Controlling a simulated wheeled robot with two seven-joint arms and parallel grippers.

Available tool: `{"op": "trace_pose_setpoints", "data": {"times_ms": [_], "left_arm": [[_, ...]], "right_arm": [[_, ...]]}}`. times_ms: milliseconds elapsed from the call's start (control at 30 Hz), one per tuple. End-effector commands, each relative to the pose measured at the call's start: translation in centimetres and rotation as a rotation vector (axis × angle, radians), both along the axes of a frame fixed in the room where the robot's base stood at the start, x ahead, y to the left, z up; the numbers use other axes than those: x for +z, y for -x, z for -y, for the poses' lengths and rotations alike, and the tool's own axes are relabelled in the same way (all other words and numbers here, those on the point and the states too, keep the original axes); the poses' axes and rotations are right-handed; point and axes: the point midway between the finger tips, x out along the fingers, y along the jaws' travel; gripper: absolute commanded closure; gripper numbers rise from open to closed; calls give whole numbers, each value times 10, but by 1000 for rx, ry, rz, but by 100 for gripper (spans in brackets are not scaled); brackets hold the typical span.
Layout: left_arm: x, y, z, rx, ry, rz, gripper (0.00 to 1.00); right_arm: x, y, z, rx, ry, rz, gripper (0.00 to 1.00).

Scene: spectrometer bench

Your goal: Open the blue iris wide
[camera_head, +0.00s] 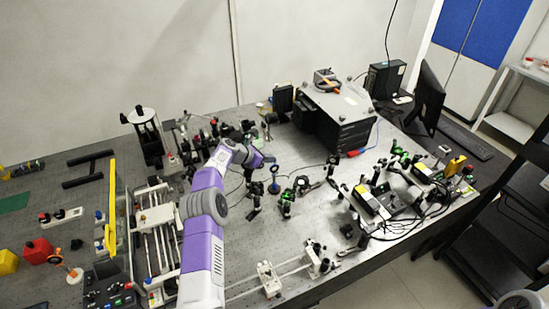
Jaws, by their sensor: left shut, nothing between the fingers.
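The blue iris (274,170) is a small blue ring on a post with a round base, standing near the middle of the bench. How wide its opening is cannot be told at this size. My left arm reaches up from the bottom of the view, and my left gripper (266,159) is at the iris, just above and to the left of it in the picture. The gripper is shut with nothing in it. Whether its fingertips touch the iris is too small to tell. My right gripper is not in view.
Green-and-black optic mounts (287,197) stand just below the iris, with thin cables nearby. A dark instrument box (341,115) stands behind to the right. A rail frame (155,235) and a yellow panel (112,205) lie left of my arm. Bare bench shows around the iris.

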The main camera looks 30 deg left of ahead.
Motion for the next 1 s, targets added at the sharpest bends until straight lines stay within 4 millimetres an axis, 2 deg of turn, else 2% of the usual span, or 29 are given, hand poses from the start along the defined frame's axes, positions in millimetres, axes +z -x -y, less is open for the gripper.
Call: {"op": "trace_pose_setpoints", "data": {"times_ms": [367,667,1000], "left_arm": [[5,-13,19,-6,1,1,100],[6,-12,17,-5,0,1,100],[21,-12,17,-5,1,2,100]], "right_arm": [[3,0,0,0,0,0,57],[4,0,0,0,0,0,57],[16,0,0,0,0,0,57]]}}
